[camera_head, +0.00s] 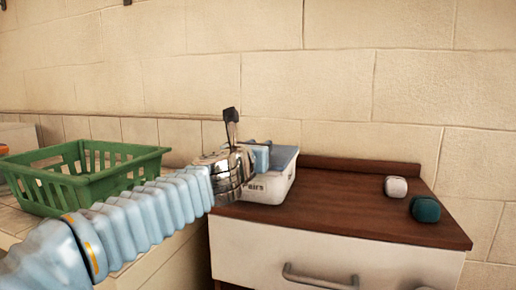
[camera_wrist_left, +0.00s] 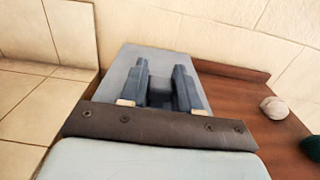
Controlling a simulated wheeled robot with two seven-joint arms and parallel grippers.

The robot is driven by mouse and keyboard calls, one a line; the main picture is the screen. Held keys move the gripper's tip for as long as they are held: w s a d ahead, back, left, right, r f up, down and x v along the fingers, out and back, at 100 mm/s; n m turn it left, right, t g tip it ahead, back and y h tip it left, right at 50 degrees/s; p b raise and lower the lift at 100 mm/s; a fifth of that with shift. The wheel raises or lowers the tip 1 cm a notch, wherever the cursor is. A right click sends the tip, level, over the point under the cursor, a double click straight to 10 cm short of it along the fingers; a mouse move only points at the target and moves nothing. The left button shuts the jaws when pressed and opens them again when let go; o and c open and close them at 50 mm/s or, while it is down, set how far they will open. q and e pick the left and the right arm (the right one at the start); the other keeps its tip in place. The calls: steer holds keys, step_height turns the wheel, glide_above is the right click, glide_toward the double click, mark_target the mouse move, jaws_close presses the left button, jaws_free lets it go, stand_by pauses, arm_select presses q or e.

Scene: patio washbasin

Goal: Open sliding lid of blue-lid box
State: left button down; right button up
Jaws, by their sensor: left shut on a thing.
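The white box (camera_head: 272,190) with partly visible dark lettering stands at the left end of the brown cabinet top. Its blue-grey lid (camera_head: 287,156) shows at the top of the box. In the left wrist view the flat lid (camera_wrist_left: 135,62) lies beneath my fingers. My left gripper (camera_head: 262,158) is over the box and hides much of its left side. In the left wrist view its two blue fingers (camera_wrist_left: 162,84) are shut on a dark blue lid handle (camera_wrist_left: 160,98) between them. How far the lid is slid cannot be told. My right gripper is not in view.
A white rounded object (camera_head: 396,187) and a teal one (camera_head: 425,209) lie at the right of the brown cabinet top (camera_head: 340,213). The wood between them and the box is clear. A green basket (camera_head: 115,180) stands on the tiled counter at left. A wall closes the back.

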arm_select(q)
steer(key=s+d, duration=0.3)
steer(key=d, duration=0.7)
steer(key=shift+s+d, duration=0.2)
steer(key=shift+d, duration=0.05)
steer(key=c, duration=0.9)
jaws_free()
steer(key=b+v, duration=0.3)
steer(key=v, duration=1.1)
